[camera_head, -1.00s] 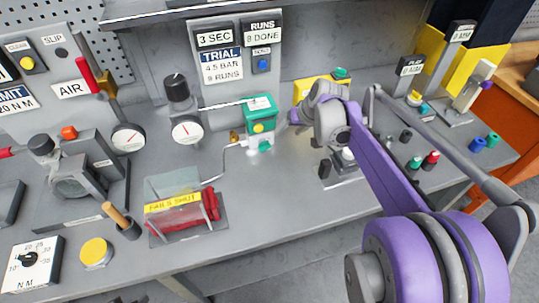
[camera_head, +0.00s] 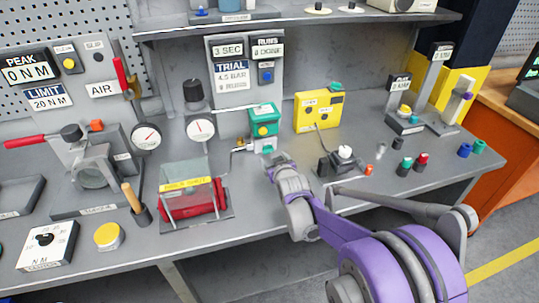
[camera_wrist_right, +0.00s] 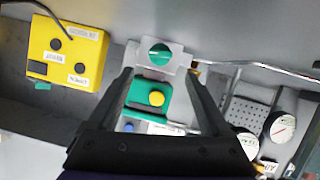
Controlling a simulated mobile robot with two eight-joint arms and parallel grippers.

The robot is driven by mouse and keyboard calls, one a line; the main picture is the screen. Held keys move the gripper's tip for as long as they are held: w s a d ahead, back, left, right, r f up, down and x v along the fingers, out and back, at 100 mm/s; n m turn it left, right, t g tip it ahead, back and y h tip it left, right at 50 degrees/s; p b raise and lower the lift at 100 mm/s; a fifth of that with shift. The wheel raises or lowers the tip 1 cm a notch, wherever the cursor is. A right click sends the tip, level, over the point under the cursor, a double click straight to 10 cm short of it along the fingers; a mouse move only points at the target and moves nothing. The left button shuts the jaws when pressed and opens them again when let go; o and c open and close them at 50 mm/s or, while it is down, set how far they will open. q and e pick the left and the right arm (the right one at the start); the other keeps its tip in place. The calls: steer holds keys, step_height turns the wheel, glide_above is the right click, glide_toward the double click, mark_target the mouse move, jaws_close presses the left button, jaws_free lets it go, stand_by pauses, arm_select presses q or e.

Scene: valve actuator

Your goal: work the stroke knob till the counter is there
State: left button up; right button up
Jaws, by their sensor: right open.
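No label that I can read names a stroke knob. A green round knob (camera_wrist_right: 160,53) on a grey block shows in the right wrist view, beside a green box (camera_wrist_right: 148,97) with a yellow button. In the head view the green box (camera_head: 264,119) stands at the bench's middle. My right gripper (camera_head: 278,168) is in front of it; in the wrist view its fingers (camera_wrist_right: 160,80) are open and empty, with the box seen between them. The runs counter (camera_head: 267,48) is on the grey panel behind; its digit is too blurred to be sure. My left gripper is out of view.
A yellow box (camera_head: 318,111) stands right of the green box. A red cylinder under a clear guard (camera_head: 187,202) lies left of my right gripper. Gauges (camera_head: 200,129) and small posts with digital-style signs (camera_head: 399,85) stand around.

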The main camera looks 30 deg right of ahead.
mark_target(269, 151)
steer(key=x, duration=0.7)
steer(key=shift+w+d+f, duration=0.1)
steer(key=shift+w+f, duration=0.1)
steer(key=shift+w, duration=0.1)
jaws_close()
